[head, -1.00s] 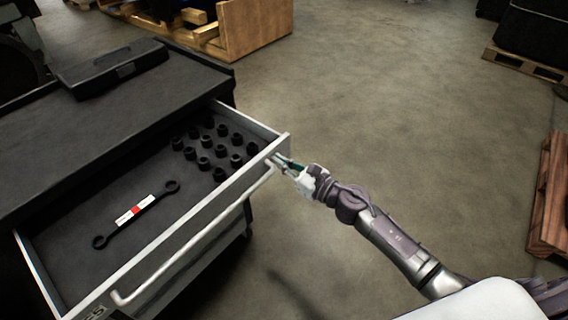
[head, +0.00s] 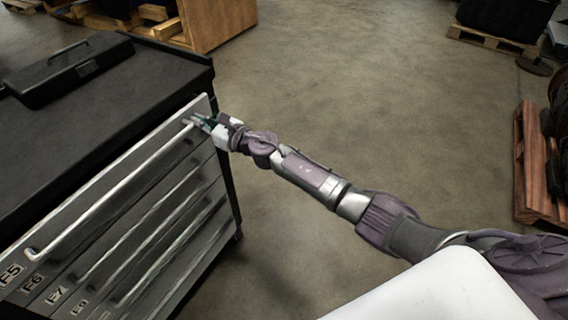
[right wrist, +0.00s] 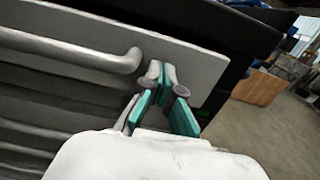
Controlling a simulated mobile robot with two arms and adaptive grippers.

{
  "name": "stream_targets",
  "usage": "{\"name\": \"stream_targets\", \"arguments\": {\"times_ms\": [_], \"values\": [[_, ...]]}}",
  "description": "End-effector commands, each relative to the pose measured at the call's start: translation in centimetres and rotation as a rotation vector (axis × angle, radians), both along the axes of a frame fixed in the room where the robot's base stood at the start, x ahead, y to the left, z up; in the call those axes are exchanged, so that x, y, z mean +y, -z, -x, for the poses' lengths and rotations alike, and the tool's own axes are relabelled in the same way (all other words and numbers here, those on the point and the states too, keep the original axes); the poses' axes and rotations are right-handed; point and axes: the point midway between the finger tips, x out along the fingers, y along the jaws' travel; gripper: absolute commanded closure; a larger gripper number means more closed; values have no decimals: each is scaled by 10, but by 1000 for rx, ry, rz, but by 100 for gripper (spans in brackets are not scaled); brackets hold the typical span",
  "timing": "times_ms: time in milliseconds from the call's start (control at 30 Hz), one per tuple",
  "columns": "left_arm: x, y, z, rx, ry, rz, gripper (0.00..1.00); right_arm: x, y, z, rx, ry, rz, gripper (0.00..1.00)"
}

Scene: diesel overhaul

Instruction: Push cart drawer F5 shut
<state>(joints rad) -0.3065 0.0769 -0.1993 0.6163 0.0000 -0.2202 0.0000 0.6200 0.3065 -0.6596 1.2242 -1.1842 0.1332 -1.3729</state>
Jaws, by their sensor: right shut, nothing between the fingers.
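The cart drawer F5 (head: 110,187) is the top drawer, with a light grey front and a long bar handle. In the head view its front sits in line with the drawers below, and its inside is hidden. My right gripper (head: 203,121) is shut and empty, with its fingertips at the drawer front near the right end of the handle. In the right wrist view the teal-sided fingers (right wrist: 166,75) are against or very close to the drawer front (right wrist: 205,75), beside the handle end (right wrist: 130,60). My left gripper is not in view.
The dark cart top (head: 140,95) carries a black toolbox (head: 70,70). Drawers F6 (head: 125,222) and below have similar handles. A wooden crate (head: 215,20) stands behind, and pallets (head: 530,165) stand at right. The floor between is clear.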

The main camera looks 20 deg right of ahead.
Motion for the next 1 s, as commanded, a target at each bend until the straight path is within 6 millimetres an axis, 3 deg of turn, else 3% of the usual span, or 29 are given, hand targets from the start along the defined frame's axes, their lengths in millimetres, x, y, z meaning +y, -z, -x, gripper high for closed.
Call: {"name": "stream_targets", "arguments": {"times_ms": [300, 767, 1000], "values": [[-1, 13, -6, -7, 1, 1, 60, 15, 1, -22, 0, 1, 0, 100], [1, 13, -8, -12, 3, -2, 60, 16, -5, -25, -6, 3, -3, 100], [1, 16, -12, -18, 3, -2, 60, 4, -3, -25, -7, 3, -2, 100]]}}
